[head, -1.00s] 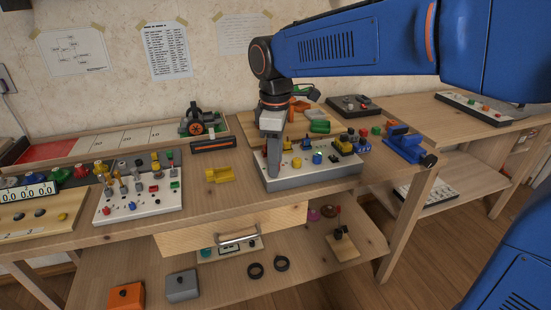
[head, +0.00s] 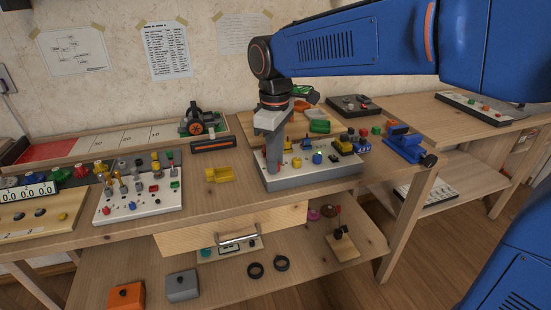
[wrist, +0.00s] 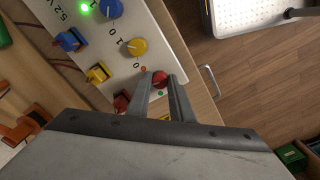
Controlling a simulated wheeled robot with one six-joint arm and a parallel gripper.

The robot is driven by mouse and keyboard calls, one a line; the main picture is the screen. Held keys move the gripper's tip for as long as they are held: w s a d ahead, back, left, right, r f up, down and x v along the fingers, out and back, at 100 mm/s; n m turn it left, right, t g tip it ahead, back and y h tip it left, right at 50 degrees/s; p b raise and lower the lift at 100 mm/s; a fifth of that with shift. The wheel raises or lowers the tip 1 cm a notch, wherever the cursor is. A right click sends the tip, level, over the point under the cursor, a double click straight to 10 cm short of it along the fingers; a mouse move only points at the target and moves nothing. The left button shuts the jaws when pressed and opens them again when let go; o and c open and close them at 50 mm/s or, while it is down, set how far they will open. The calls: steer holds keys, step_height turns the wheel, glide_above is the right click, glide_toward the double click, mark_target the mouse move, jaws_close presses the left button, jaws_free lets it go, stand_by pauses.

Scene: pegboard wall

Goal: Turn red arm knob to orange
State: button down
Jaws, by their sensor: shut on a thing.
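The red knob (wrist: 160,79) sits on the white panel (wrist: 182,60) at its near end in the wrist view. My gripper (wrist: 161,88) has its two fingers around it and is shut on it. An orange dot (wrist: 143,69) shows on the panel to the left of the knob, and a green dot (wrist: 160,93) shows between the fingers. Which way the knob points is hard to tell. In the head view my gripper (head: 273,170) stands upright over the left end of the panel (head: 310,178) and hides the red knob.
A yellow knob (wrist: 136,47) and a blue knob (wrist: 110,8) stand in line with the red one. Red (wrist: 121,101), yellow (wrist: 97,73) and blue (wrist: 69,40) parts sit along the panel's other side.

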steer(key=m, duration=0.4)
steer(key=shift+m, duration=0.3)
steer(key=m, duration=0.4)
steer(key=shift+m, duration=0.3)
steer(key=c, duration=1.6)
jaws_free()
steer(key=shift+o, duration=0.2)
steer(key=shift+r, duration=0.15)
step_height(320, 180, up, 17)
steer(key=shift+a, duration=0.15)
